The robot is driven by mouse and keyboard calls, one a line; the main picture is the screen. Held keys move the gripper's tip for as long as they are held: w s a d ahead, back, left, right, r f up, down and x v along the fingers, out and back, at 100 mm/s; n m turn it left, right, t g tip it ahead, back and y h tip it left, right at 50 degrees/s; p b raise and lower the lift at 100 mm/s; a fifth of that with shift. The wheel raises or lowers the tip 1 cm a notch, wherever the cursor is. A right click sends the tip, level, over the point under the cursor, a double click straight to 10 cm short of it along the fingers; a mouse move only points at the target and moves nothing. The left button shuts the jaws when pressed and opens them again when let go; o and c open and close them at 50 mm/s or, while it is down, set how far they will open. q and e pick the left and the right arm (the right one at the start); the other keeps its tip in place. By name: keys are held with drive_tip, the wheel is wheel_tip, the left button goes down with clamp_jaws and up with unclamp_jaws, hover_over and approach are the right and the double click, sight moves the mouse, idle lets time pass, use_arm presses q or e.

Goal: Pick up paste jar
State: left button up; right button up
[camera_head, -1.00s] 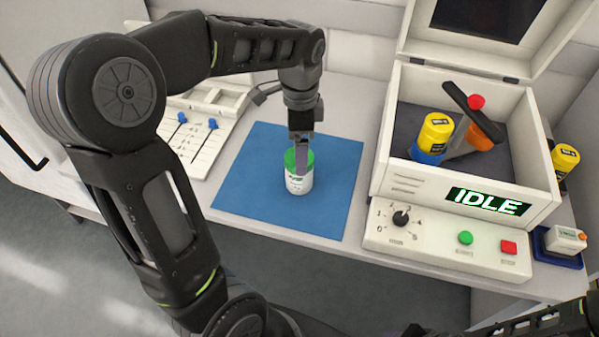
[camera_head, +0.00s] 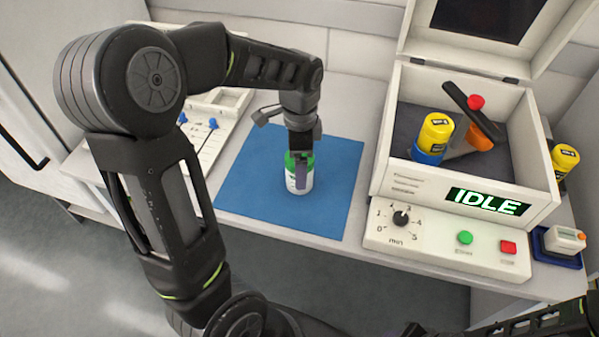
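The paste jar (camera_head: 299,184), white with a green lid, stands upright on the blue mat (camera_head: 250,190). My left gripper (camera_head: 301,175) points down at the jar from above. One grey finger lies in front of the jar's lid and upper side. The other finger is hidden, so I cannot see whether the fingers press on the jar. Part of my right arm shows at the bottom right edge; I cannot make out its gripper.
Right of the mat stands an open white box (camera_head: 460,200) with an IDLE display, holding a yellow-and-blue jar (camera_head: 432,138) and a red-knobbed clamp (camera_head: 474,110). Its control panel (camera_head: 440,238) is in front. Another yellow-topped jar (camera_head: 565,158) and a small white device (camera_head: 563,240) stand farther right.

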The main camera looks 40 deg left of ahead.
idle(0.3)
use_arm(q)
clamp_jaws()
idle(0.9)
